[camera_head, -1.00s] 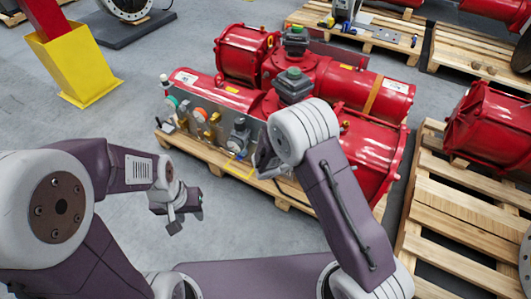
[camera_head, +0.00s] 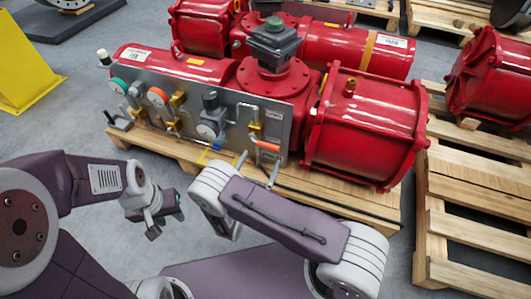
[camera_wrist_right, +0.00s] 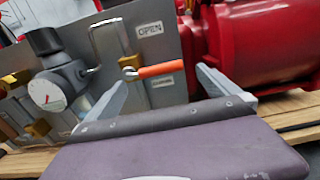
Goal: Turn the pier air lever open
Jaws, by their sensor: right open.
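The lever is an orange handle (camera_head: 267,146) on a brass valve at the right end of the grey panel (camera_head: 225,108). In the right wrist view the orange lever (camera_wrist_right: 160,70) points right, nearly level. An "OPEN" label (camera_wrist_right: 149,29) is above it; a smaller label below is unreadable. My right gripper (camera_head: 257,167) is open just in front of the lever. In the wrist view its fingers (camera_wrist_right: 160,82) stand either side of the handle, and I see no contact. My left gripper (camera_head: 168,216) hangs away at the lower left, its opening unclear.
Gauges and bent tubes cover the panel left of the lever, including a gauge (camera_wrist_right: 48,88) close to my right gripper's left finger. The red actuator cylinder (camera_head: 365,125) stands right of it on a wooden pallet (camera_head: 345,203). Another pallet (camera_head: 465,225) is at right.

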